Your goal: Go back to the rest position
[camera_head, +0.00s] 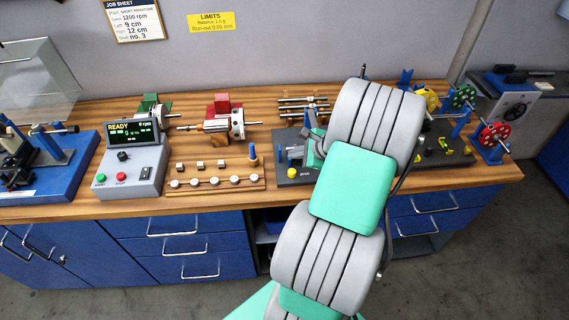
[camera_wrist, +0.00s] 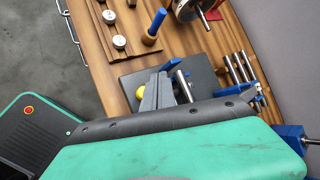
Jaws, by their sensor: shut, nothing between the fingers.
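My gripper (camera_wrist: 163,95) shows in the wrist view, its grey fingers together and empty. It is over a dark plate (camera_wrist: 197,77) on the bench. In the head view my grey and green arm reaches across the right half of the bench, and the gripper (camera_head: 303,148) is partly hidden beside it. A yellow knob (camera_head: 292,173) is at the plate's front edge; it also shows next to the fingers in the wrist view (camera_wrist: 141,93). A blue-handled tool (camera_head: 253,153) stands upright left of the plate.
The wooden bench (camera_head: 100,208) holds a grey control box (camera_head: 131,165) reading READY, a row of white-topped pegs (camera_head: 219,181), steel rods (camera_head: 303,104) and a blue machine (camera_head: 50,165). Coloured wheels on blue stands (camera_head: 493,135) are at the right. Floor in front is clear.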

